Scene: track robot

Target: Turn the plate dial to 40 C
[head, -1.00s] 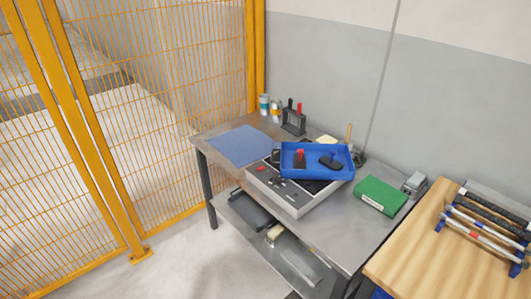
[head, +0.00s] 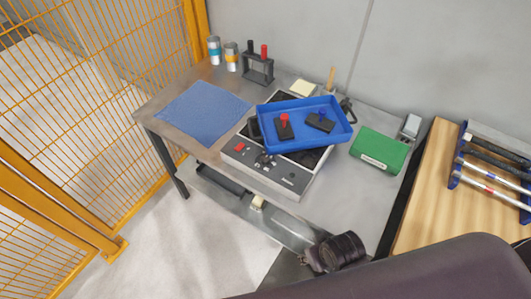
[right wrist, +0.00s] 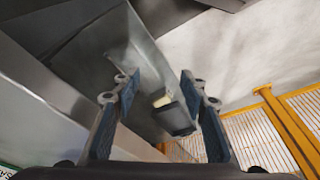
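The hot plate (head: 240,160) is a grey box with a dark front panel on the metal bench. The panel carries a red switch (head: 239,147) and a small dark dial (head: 264,159); its setting is too small to read. A blue tray (head: 268,143) lies on top and covers much of the plate. My right gripper (right wrist: 158,85) is open and empty in the right wrist view, pointing toward the bench's underside and lower shelf. In the head view a dark part of my right arm shows at the bench's front, apart from the dial. My left gripper is not in view.
The tray holds two dark pieces, one with a red top (head: 284,120). A blue mat (head: 202,113) lies left, cans and a rack behind. A green box (head: 379,150) stands right. A wooden table (head: 420,205) adjoins. The lower shelf (head: 230,208) holds several items.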

